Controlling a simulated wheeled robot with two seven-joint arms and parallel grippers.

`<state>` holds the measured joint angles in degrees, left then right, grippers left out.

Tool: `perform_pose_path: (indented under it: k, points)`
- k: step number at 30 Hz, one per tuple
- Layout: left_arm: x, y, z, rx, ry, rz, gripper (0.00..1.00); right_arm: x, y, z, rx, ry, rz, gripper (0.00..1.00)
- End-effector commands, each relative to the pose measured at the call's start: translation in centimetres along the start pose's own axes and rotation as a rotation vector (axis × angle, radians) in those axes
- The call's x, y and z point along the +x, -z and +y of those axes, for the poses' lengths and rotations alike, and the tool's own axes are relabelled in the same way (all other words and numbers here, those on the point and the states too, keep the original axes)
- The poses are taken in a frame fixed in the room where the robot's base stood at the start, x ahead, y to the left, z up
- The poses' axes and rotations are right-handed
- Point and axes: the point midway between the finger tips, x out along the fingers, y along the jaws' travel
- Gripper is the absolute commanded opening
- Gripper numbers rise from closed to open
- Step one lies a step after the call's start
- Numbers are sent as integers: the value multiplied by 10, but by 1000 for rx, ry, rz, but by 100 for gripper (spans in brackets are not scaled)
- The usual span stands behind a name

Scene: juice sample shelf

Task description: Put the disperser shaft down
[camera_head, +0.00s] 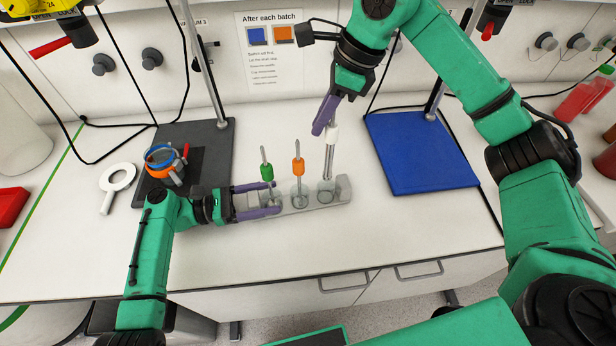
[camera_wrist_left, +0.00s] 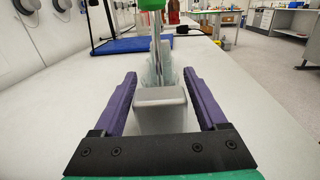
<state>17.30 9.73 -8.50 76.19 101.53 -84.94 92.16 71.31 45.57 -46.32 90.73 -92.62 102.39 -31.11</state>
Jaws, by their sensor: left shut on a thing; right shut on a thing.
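A disperser shaft with a white collar (camera_head: 332,134) hangs upright from my right gripper (camera_head: 323,122), which is shut on its top. The shaft's lower end is at the rightmost clear cup (camera_head: 326,190) of a grey rack (camera_head: 344,188); whether it touches the bottom I cannot tell. My left gripper (camera_head: 255,201) is shut on the rack's left end, one finger along each side; the rack's end block (camera_wrist_left: 160,97) shows between its fingers in the left wrist view. A green-collared shaft (camera_head: 266,172) and an orange-collared shaft (camera_head: 298,167) stand in the rack's other places.
A blue stand base (camera_head: 420,152) lies right of the rack and a dark stand base (camera_head: 205,145) lies left. An orange and blue ringed vessel (camera_head: 165,165) is on the dark base. A white magnifier-shaped item (camera_head: 118,178) lies further left. The bench front is clear.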

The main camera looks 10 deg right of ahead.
Motion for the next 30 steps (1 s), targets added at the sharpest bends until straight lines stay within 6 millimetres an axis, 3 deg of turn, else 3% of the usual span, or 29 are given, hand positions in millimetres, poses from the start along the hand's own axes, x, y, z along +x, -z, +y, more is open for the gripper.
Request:
perform_pose_path:
  k: [3,12,21,24,30]
  points:
    - [0,0,0,0,-1,-1,0,27,11,1,3,-3,3,0]
    - [0,0,0,0,0,0,0,72,27,1,2,-1,1,0]
    - [0,0,0,-1,0,0,0,76,28,0,1,2,0,0]
    - [0,0,0,-1,0,0,0,76,28,0,1,2,0,39]
    - [0,0,0,-1,0,0,0,76,28,0,2,2,0,39]
